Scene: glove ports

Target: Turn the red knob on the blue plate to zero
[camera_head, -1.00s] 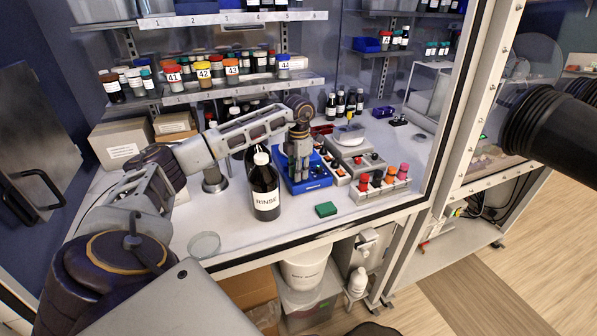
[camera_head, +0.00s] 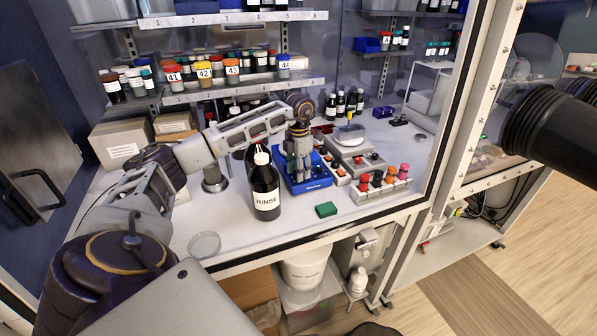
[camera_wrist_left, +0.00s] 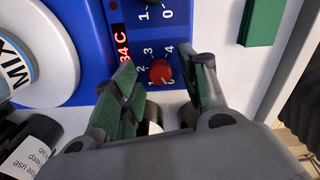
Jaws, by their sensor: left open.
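The blue plate (camera_head: 325,177) is the blue front of a device on the bench, just right of the RINSE bottle (camera_head: 266,200). It also shows in the left wrist view (camera_wrist_left: 183,13). The red knob (camera_wrist_left: 161,72) sits on it below a lit red display (camera_wrist_left: 121,42), with numbers printed around it. I cannot tell clearly which number it points at. My left gripper (camera_head: 300,172) is over the plate, pointing down. In the left wrist view its open fingers (camera_wrist_left: 164,76) stand on either side of the knob, with gaps showing. The arm hides part of the device in the head view.
A green block (camera_head: 326,209) lies in front of the device and a glass dish (camera_head: 204,245) near the bench's front edge. A rack with red and black caps (camera_head: 382,184) stands to the right. Bottle shelves (camera_head: 245,85) line the back. The bench front is mostly clear.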

